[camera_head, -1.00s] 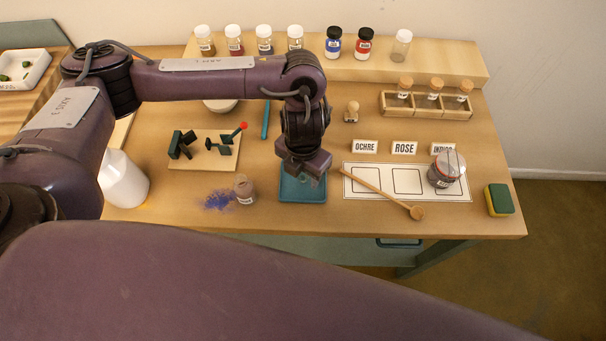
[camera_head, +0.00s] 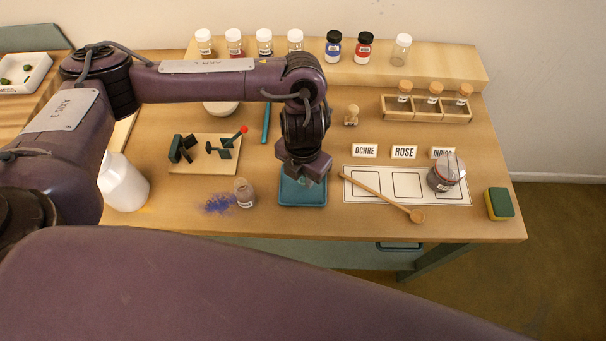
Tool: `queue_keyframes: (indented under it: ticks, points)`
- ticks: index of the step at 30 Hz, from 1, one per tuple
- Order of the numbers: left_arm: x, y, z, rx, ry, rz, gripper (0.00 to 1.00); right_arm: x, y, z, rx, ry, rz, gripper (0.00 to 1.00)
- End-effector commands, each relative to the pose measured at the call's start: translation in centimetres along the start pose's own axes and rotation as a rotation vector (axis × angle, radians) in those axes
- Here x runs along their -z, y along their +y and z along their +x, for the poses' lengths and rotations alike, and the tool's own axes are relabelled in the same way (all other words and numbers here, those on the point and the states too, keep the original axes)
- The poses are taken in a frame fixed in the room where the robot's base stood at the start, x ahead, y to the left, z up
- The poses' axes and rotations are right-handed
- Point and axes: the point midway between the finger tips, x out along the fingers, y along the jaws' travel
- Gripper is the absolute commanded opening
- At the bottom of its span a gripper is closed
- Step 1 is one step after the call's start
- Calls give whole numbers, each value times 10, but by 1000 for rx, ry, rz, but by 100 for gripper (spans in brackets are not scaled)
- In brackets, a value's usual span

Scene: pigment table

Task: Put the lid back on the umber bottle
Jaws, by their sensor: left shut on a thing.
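A small glass bottle (camera_head: 244,194) with brownish content stands upright and without a lid at the front of the table, left of the teal tray (camera_head: 303,198). I take it for the umber bottle; its label is too small to read. My left gripper (camera_head: 313,180) points down over the teal tray, to the right of the bottle and apart from it. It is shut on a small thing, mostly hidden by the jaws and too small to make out. No loose lid shows on the table. My right gripper is not in view.
Blue powder (camera_head: 218,204) lies left of the bottle. A white container (camera_head: 123,184) stands further left. A wooden spoon (camera_head: 385,198) lies across the white card, with a dark jar (camera_head: 441,178) on it. A board with dark green pieces (camera_head: 205,165) lies behind the bottle.

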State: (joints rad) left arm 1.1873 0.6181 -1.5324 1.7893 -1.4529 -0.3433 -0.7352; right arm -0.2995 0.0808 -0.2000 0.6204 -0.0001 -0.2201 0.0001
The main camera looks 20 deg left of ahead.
Motion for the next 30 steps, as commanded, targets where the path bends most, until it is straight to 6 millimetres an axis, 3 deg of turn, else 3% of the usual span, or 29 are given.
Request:
queue_keyframes:
  ticks: [7, 21, 30]
  points:
    - [-2, 1, -38, -3, -7, 2, 3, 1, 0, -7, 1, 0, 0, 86]
    - [-2, 1, -156, -4, -8, 1, 3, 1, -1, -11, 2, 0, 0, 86]
    - [0, 0, -191, -1, -2, -1, 3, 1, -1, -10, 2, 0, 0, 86]
